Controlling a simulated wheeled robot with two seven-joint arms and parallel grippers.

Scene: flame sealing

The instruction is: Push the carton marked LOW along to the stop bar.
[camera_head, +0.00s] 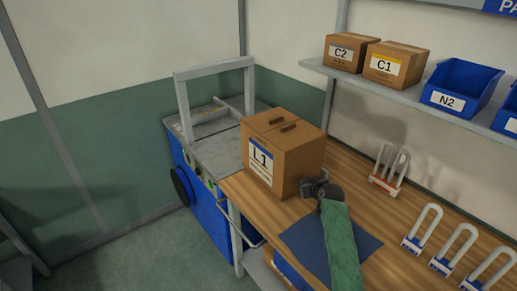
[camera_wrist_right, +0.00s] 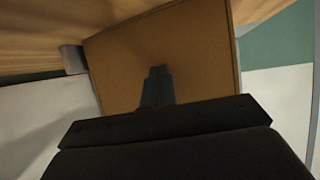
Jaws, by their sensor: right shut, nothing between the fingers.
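A brown carton (camera_head: 298,158) stands upright at the left end of the wooden bench, beside the grey machine top. Its label reads L1 above small text I cannot read; no word LOW is legible. Two dark strips lie on its top. My right gripper (camera_head: 306,187) is shut and empty, low at the carton's near right side. In the right wrist view its fingers (camera_wrist_right: 158,78) point at the plain carton face (camera_wrist_right: 190,50), touching or very close. A low grey bar (camera_head: 229,106) on the machine top may be the stop bar. My left gripper is out of view.
The blue machine (camera_head: 211,201) with a grey top and tall frame (camera_head: 214,69) adjoins the bench. A blue mat (camera_head: 300,238) lies under my right arm. White looped racks (camera_head: 389,170) stand right. A shelf (camera_head: 400,91) above holds cartons C2, C1 and blue bins.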

